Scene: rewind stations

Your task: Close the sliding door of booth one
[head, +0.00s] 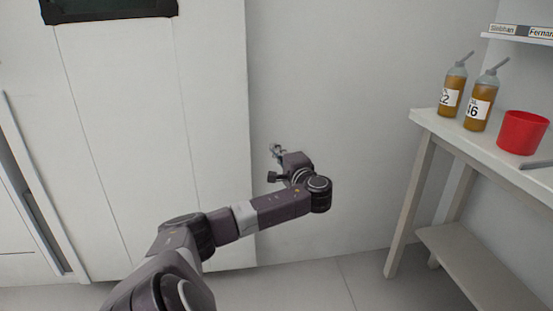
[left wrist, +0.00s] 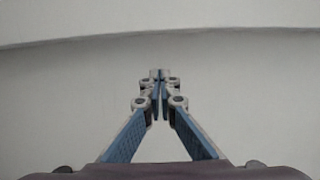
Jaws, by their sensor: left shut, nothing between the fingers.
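A white door panel (head: 110,130) with a dark window strip at its top fills the left of the head view. I take it for the sliding door; no booth number shows. Its right edge stands against the grey wall. My left gripper (head: 276,149) is just right of that edge in the picture, in front of the wall, and appears apart from the panel. In the left wrist view my left gripper (left wrist: 158,75) is shut and empty, with a plain pale surface beyond it. My right gripper is not in view.
A white table (head: 421,117) at the right holds two amber bottles (head: 452,94) (head: 478,104) and a red cup (head: 522,132). A low shelf is under it, and a wall shelf (head: 521,39) is above. A narrow tall slot (head: 38,205) is at far left. Grey floor (head: 320,285) is clear.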

